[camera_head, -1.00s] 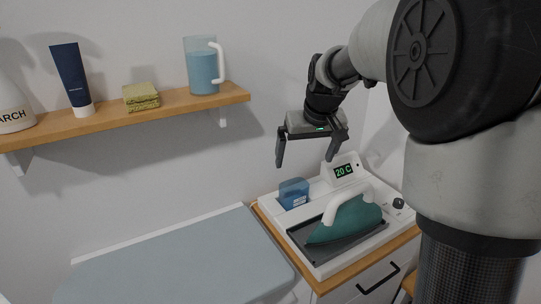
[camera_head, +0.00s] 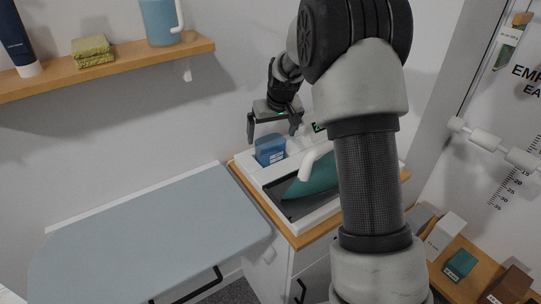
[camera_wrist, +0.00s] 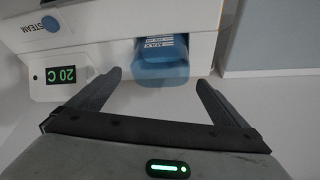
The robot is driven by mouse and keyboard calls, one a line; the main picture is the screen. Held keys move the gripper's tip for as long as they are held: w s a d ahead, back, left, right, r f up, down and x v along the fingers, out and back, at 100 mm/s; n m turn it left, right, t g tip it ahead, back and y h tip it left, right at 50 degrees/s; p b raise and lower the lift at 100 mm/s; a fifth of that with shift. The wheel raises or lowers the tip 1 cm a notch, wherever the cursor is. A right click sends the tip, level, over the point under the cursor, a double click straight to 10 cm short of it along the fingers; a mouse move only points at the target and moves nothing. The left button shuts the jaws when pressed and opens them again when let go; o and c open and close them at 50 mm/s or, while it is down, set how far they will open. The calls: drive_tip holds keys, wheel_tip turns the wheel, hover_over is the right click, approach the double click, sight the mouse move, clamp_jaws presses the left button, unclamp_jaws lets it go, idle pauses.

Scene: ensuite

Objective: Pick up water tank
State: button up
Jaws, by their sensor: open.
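The water tank is a small blue block (camera_head: 270,149) set in the back left of the white iron station (camera_head: 262,176). In the wrist view the blue tank (camera_wrist: 161,62) lies ahead, between the lines of my two fingers, with a "MAX" mark on its face. My gripper (camera_head: 273,138) is open and empty, just above and behind the tank in the head view. In the wrist view my gripper (camera_wrist: 158,82) has its fingers spread wider than the tank. I cannot tell whether a finger touches anything.
A teal iron (camera_head: 312,181) with a white handle sits on the station, partly hidden by my arm. A grey ironing board (camera_head: 150,235) is at the left. A wall shelf (camera_head: 125,60) holds a jug (camera_head: 160,22), sponges (camera_head: 93,50) and a tube (camera_head: 17,40). Boxes stand at lower right.

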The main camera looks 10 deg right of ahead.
sight(270, 144)
drive_tip(key=shift+s+x, duration=0.15)
drive_tip(key=shift+x, duration=1.35)
drive_tip(key=shift+s+x, duration=0.15)
drive_tip(key=shift+x, duration=1.35)
drive_tip(key=c, duration=1.2)
